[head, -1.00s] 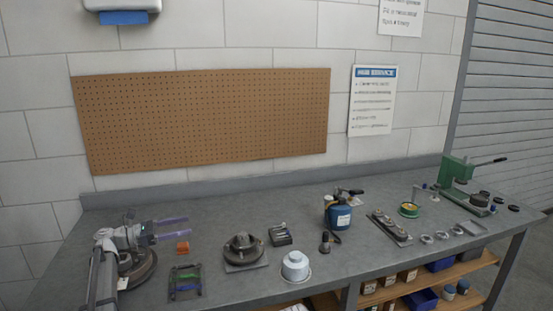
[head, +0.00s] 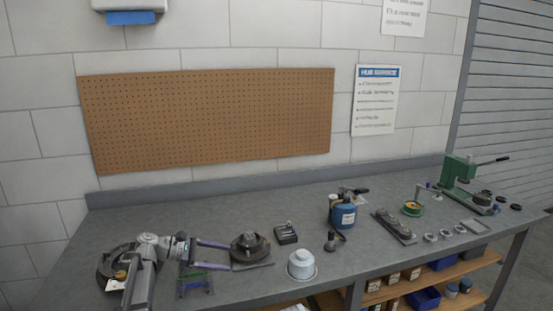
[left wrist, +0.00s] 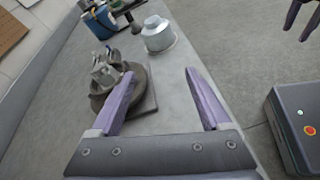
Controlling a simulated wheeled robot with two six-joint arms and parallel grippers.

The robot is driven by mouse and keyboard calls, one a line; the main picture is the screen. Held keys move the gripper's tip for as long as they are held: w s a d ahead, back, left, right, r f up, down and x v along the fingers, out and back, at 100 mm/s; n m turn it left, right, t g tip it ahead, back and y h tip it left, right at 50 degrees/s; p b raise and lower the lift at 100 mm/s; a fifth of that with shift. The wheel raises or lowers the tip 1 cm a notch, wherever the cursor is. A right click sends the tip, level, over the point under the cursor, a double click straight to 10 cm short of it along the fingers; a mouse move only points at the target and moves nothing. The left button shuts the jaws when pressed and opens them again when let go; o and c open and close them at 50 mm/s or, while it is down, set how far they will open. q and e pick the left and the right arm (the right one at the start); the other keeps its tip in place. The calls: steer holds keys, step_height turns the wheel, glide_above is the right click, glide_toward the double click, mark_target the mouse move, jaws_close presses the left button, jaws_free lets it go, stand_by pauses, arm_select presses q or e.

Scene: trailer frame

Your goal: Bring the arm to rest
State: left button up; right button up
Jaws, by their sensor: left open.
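My left gripper (head: 230,256) is open and empty over the left part of the workbench (head: 330,205), its purple fingers pointing right. In the left wrist view the gap between its fingers (left wrist: 160,76) is empty. The dark hub on a square plate (head: 250,246) is close by the fingertips in the head view. In the left wrist view this hub (left wrist: 138,92) shows partly behind one finger; I cannot tell if they touch. Purple fingers, seemingly of my right gripper (left wrist: 301,18), show at the top right edge of the left wrist view, cut off.
A round dark part (head: 112,262) and a small rack (head: 197,281) lie around my left arm. A silver canister (head: 302,265), a blue canister (head: 342,214) and a green press (head: 458,178) stand farther right. The bench's back strip is clear.

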arm_select(q)
steer(key=s+d+f+m+g+y, duration=0.25)
steer(key=s+d+f+m, duration=0.25)
steer(key=s+d, duration=0.25)
steer(key=s+d+f+m+g+y, duration=0.2)
steer(key=s+d+f+m+y, duration=0.3)
steer(key=s, duration=0.4)
steer(key=s+a+f+m+t+y, duration=0.1)
steer(key=s+f+m+y, duration=0.1)
steer(key=s+m+y, duration=0.35)
steer(key=s+f+m+y, duration=0.2)
steer(key=s+f+m, duration=0.1)
steer(key=s+m, duration=0.4)
step_height(320, 180, down, 10)
steer(key=n+b, duration=0.2)
steer(key=b, duration=0.9)
step_height(320, 180, up, 18)
steer(key=p, duration=1.8)
steer(key=shift+s+a+f+m, duration=0.1)
steer(key=shift+m, duration=0.15)
